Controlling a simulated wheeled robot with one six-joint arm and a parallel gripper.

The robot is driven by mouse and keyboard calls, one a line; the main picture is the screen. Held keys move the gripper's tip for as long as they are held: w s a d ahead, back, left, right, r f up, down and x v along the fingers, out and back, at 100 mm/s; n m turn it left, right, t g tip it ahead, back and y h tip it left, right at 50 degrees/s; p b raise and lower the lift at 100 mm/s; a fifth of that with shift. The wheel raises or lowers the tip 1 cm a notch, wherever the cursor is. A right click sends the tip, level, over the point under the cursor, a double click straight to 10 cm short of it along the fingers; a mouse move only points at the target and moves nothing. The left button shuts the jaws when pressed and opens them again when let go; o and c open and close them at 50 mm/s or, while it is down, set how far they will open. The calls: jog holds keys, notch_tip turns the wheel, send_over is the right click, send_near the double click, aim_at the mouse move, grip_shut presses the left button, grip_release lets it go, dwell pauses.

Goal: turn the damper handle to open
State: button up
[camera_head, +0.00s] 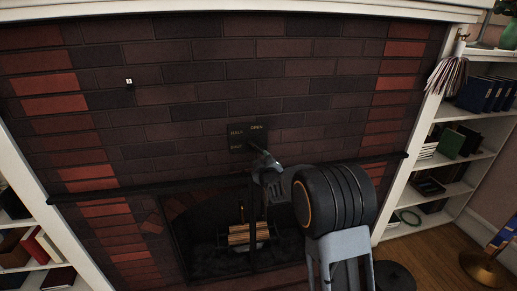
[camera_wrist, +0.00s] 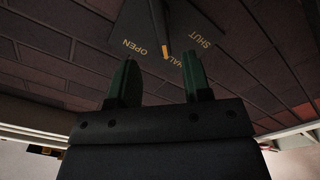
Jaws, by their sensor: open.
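The dark damper plate (camera_head: 240,139) is on the brick chimney breast above the fireplace opening, lettered HALF, OPEN and SHUT. In the wrist view the plate (camera_wrist: 190,22) fills the top middle. The damper handle (camera_wrist: 157,22) is a dark bar with a brass-coloured tip, lying near HALF, between the OPEN and SHUT words. My gripper (camera_wrist: 160,60) is open, its two green fingers apart with the handle's tip showing between and beyond them. I cannot tell whether they touch it. In the head view my gripper (camera_head: 262,160) is just below the plate and hides the handle.
A dark rail (camera_head: 120,190) crosses the bricks below the plate. The fireplace opening below holds logs (camera_head: 248,234). White bookshelves (camera_head: 452,165) stand at both sides. A small pale-faced item (camera_head: 129,82) is on the bricks at upper left. The brick face around the plate is clear.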

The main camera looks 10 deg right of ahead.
aim_at(258, 149)
jog(key=w+p, duration=0.1)
jog(key=w, duration=0.7)
jog(key=shift+w, duration=0.2)
jog(key=shift+c, duration=0.2)
grip_shut()
